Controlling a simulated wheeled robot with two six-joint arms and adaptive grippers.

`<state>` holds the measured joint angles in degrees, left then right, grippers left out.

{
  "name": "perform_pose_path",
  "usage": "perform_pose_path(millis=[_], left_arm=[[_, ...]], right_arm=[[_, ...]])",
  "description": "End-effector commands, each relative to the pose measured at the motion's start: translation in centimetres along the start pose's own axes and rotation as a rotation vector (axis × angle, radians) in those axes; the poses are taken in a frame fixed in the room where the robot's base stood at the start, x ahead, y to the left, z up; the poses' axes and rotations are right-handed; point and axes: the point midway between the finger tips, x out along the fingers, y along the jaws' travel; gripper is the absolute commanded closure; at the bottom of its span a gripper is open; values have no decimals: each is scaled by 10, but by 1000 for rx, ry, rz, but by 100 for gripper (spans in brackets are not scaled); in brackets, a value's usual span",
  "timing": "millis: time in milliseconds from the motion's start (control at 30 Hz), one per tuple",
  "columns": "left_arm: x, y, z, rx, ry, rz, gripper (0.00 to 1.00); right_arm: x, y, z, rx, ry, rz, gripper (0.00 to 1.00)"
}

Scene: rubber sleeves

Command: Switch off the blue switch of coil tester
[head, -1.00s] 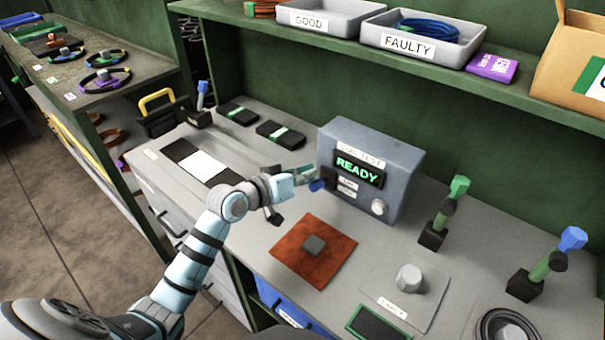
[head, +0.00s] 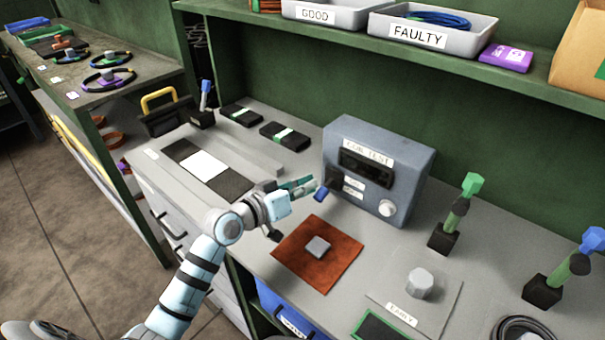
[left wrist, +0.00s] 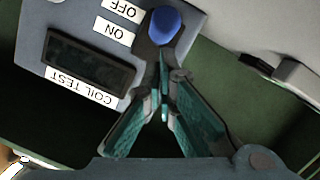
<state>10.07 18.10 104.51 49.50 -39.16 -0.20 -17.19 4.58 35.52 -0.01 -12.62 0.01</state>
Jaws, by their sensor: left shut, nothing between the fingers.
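The coil tester (head: 408,150) is a grey-blue box on the bench, and its display (head: 366,167) is dark. Its blue switch (head: 321,195) sticks out at the front left and tilts downward. In the left wrist view the switch's round blue end (left wrist: 165,26) shows beside the ON label (left wrist: 115,31) and OFF label (left wrist: 122,9). My left gripper (head: 314,183) is shut and empty, its tips close to the switch. In the left wrist view the fingertips (left wrist: 164,62) lie just below the blue end; I cannot tell whether they touch it. My right gripper is not in view.
An orange-brown mat (head: 338,262) with a grey block lies in front of the tester. Green-topped (head: 473,186) and blue-topped (head: 592,239) posts stand to the right. The GOOD (head: 345,18) and FAULTY (head: 395,36) trays sit on the shelf above.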

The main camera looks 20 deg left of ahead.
Motion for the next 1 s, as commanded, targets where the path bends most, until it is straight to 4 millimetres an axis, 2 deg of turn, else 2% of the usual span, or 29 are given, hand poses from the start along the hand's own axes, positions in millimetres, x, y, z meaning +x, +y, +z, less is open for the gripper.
perform_pose_path(millis=[233,333,600,767,1000], left_arm=[[-16,5,-40,5,-3,5,100],[-40,-2,-26,7,-9,5,100],[-94,-10,-10,4,-9,5,100],[-108,-12,-7,2,-4,7,100],[-110,-12,-7,1,-3,8,100]], right_arm=[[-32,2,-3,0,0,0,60],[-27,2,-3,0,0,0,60],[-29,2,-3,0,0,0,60],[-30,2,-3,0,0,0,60],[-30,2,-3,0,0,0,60]])
